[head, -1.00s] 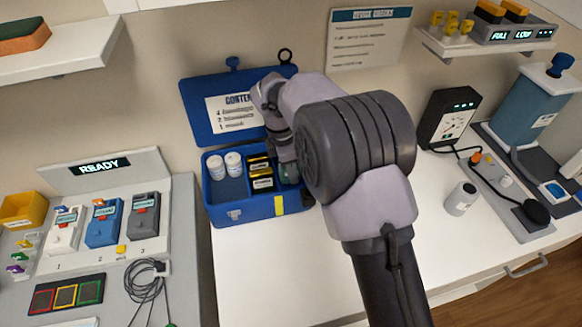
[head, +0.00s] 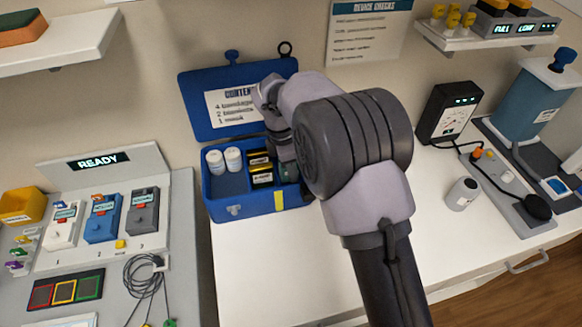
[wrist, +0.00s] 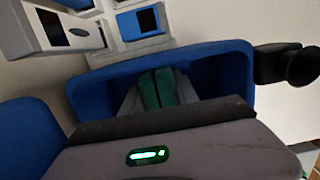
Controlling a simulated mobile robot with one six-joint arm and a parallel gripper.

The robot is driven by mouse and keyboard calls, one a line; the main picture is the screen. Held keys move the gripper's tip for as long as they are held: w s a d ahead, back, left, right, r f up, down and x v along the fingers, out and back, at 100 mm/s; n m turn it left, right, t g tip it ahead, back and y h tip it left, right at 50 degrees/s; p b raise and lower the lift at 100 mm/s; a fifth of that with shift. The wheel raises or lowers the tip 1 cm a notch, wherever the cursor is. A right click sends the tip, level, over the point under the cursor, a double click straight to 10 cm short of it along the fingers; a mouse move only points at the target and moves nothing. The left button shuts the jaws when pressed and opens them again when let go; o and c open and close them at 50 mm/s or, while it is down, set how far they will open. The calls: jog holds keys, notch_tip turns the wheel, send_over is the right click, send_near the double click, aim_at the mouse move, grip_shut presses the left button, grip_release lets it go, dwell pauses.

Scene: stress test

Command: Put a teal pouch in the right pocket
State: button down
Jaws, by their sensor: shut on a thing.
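A blue first-aid box (head: 240,209) stands open on the white counter, its lid (head: 195,105) raised behind it. My gripper (wrist: 163,92) points down into the right-hand part of the box. It is shut on a teal pouch (wrist: 166,88), which shows a dark line down its middle, with a grey finger on each side. The pouch is inside the blue walls in the wrist view; whether it touches the floor cannot be told. In the head view my arm hides most of the right pocket, and only a bit of teal shows.
Two white bottles (head: 233,159) stand in the box's left pocket, and black-and-yellow packs (head: 261,170) are in the middle. A contents card (head: 234,108) is on the lid. A grey station (head: 105,215) is at left, a meter (head: 446,115) at right. The counter front is clear.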

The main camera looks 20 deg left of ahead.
jog(key=c, duration=0.9)
grip_release()
jog(key=shift+o, duration=0.2)
jog(key=r+p, duration=0.2)
jog(key=r, duration=0.2)
jog(key=a+r+p, duration=0.1)
jog(key=r, duration=0.3)
jog(key=s+r+p, duration=0.1)
jog(key=r+p, duration=0.1)
jog(key=r, duration=0.2)
jog(key=shift+a+p, duration=0.3)
jog(key=shift+p, duration=0.05)
